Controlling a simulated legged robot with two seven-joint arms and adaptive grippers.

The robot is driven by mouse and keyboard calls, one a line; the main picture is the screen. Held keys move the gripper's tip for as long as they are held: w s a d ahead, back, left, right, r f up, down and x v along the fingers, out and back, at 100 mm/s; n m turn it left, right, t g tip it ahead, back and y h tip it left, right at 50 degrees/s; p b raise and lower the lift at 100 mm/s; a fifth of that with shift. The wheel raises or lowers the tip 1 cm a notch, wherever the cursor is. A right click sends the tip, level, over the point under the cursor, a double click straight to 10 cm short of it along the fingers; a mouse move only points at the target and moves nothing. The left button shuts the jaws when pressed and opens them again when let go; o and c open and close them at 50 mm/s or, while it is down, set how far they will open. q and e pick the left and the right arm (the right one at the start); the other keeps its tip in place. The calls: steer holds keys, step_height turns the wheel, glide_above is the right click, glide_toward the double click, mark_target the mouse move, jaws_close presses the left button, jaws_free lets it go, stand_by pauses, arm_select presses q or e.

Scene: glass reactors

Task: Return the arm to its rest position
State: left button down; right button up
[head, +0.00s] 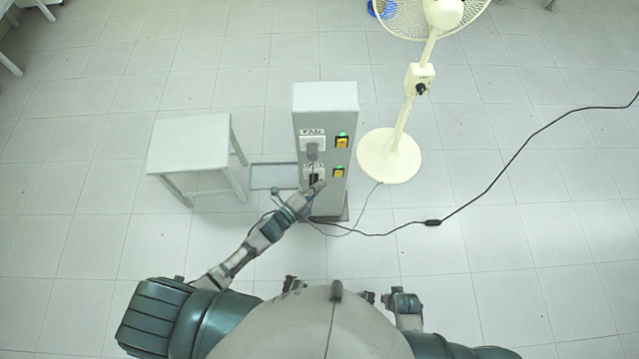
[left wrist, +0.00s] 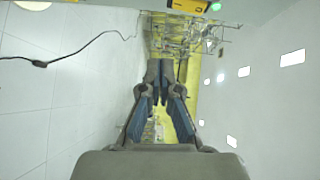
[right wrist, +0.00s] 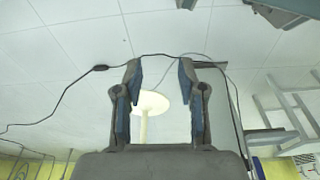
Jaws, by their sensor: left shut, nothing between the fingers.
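My left arm (head: 262,240) reaches forward from the left to a grey power column (head: 325,110). My left gripper (head: 317,187) is in front of the column's lower part, beside the lower socket and switch; I cannot tell whether it touches. In the left wrist view its fingertips (left wrist: 160,65) are together with nothing between them. A yellow switch (left wrist: 193,10) with a green light shows beyond them. My right gripper (right wrist: 160,68) is open and empty in the right wrist view. In the head view my right arm (head: 405,305) is folded close to my body, its gripper not clear.
A white fan (head: 390,156) stands right of the column. A grey stool (head: 190,142) stands left, with a flat grey tray (head: 273,177) on the floor between. A black cable (head: 490,188) crosses the floor at right. The floor around my body is otherwise clear.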

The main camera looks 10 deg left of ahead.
arm_select(q)
steer(key=s+a+f+n+g+y+p, duration=0.1)
steer(key=s+a+f+n+g+y, duration=0.35)
steer(key=f, duration=0.45)
steer(key=s+a+f+n+g+y+p, duration=0.1)
steer(key=s+a+f+n+y, duration=0.25)
steer(key=s+f+n, duration=0.4)
steer(key=s+a+f+n+g, duration=0.2)
steer(key=s+f+n+g, duration=0.1)
steer(key=s, duration=0.6)
steer(key=s+a+f+n+g+y, duration=0.1)
steer(key=s+f+n+g, duration=0.3)
steer(key=s, duration=0.5)
step_height(320, 180, down, 4)
steer(key=shift+s+a+r+n+p, duration=0.2)
steer(key=shift+s+a+n+p, duration=0.3)
steer(key=shift+n, duration=0.7)
arm_select(e)
steer(key=s+f, duration=0.3)
steer(key=f, duration=0.3)
steer(key=shift+s+a, duration=0.15)
steer(key=shift+s, duration=0.1)
arm_select(q)
steer(key=shift+w+d+g, duration=0.1)
steer(key=shift+w+g, duration=0.15)
arm_select(e)
steer(key=shift+d+f, duration=0.1)
steer(key=shift+d, duration=0.15)
steer(key=shift+a, duration=0.1)
